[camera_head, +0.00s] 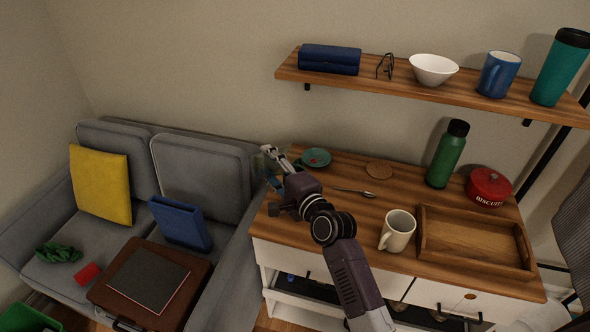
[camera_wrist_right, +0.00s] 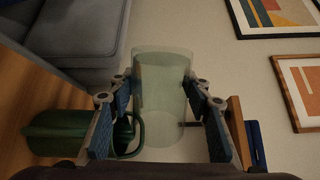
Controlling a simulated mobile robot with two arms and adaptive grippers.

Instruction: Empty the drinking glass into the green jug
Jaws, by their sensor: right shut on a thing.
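My right gripper (camera_head: 272,165) is beyond the far left end of the desk's small items, its arm coming up from the bottom. In the right wrist view, the clear drinking glass (camera_wrist_right: 160,95) is held between the two blue finger pads; my right gripper (camera_wrist_right: 165,105) is shut on it. Its contents cannot be made out, nor can its exact tilt. A green object with a loop handle (camera_wrist_right: 70,132), apparently the green jug, shows left of and partly behind the glass. I cannot pick out the jug or the glass clearly in the head view. My left gripper is not in view.
On the desk lie a teal dish (camera_head: 316,158), a spoon (camera_head: 355,192), a cork coaster (camera_head: 379,170), a beige mug (camera_head: 397,231), a wooden tray (camera_head: 470,240), a green bottle (camera_head: 446,155) and a red biscuit tin (camera_head: 488,187). A loaded shelf (camera_head: 400,85) hangs above. A sofa (camera_head: 200,175) stands left.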

